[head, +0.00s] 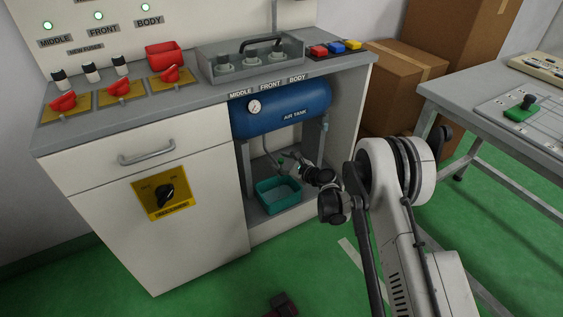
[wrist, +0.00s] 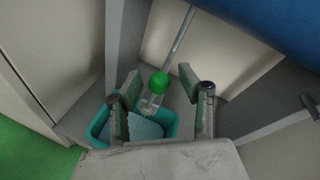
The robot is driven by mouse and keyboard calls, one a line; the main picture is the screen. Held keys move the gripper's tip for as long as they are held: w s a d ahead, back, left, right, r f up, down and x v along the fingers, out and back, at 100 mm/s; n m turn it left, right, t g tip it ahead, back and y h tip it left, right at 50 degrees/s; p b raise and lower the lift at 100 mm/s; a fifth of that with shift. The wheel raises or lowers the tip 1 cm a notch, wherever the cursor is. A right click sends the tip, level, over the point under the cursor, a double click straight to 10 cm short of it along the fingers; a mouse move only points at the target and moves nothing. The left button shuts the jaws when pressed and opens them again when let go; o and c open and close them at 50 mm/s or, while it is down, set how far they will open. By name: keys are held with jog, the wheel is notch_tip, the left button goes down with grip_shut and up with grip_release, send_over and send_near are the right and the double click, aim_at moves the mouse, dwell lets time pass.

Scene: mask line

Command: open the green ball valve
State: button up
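In the wrist view a round green part (wrist: 159,82) sits on a pale, clear-looking body, in line with the lower end of a thin grey pipe (wrist: 181,38); I take it for the green ball valve. My gripper (wrist: 159,74) is open, with one finger on each side of the green part and a visible gap at both sides. I cannot tell how far the fingertips are from it in depth. In the head view my gripper (head: 288,160) reaches into the cabinet bay under the blue air tank (head: 282,109). The valve is not clear there.
A teal bin (head: 264,204) stands on the bay floor below my gripper; it also shows in the wrist view (wrist: 98,128). Grey posts (wrist: 127,45) flank the bay. The tank is close above. A yellow panel with a black knob (head: 166,194) is on the cabinet door.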

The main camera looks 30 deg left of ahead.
jog(key=v, duration=1.1)
jog(key=shift+d, duration=0.4)
jog(key=shift+s+r, duration=0.1)
jog(key=shift+s, duration=0.05)
jog(key=d+r+n+t+h, duration=0.1)
jog(key=d+r+n+h, duration=0.15)
jog(key=d+r, duration=0.75)
jog(key=d+r+n+t+h, duration=0.15)
jog(key=d+r+n, duration=0.25)
jog(key=d+r, duration=0.55)
jog(key=s+d+r+n+h, duration=0.3)
jog(key=s+d+r, duration=0.4)
jog(key=s+d, duration=0.15)
jog(key=s+d+r+n+h, duration=0.25)
jog(key=s+d+r, duration=0.4)
jog(key=d, duration=0.35)
jog(key=s+d+f+n+h, duration=0.1)
jog(key=s+d+n+h, duration=0.1)
jog(key=s+d, duration=0.5)
jog(key=s+d+f+n+h, duration=0.1)
jog(key=s+d+n+h, duration=0.15)
jog(key=s+d, duration=0.55)
notch_tip(320, 180, up, 18)
jog(key=s+a+p, duration=0.2)
jog(key=p, duration=1.6)
jog(key=shift+a, duration=0.15)
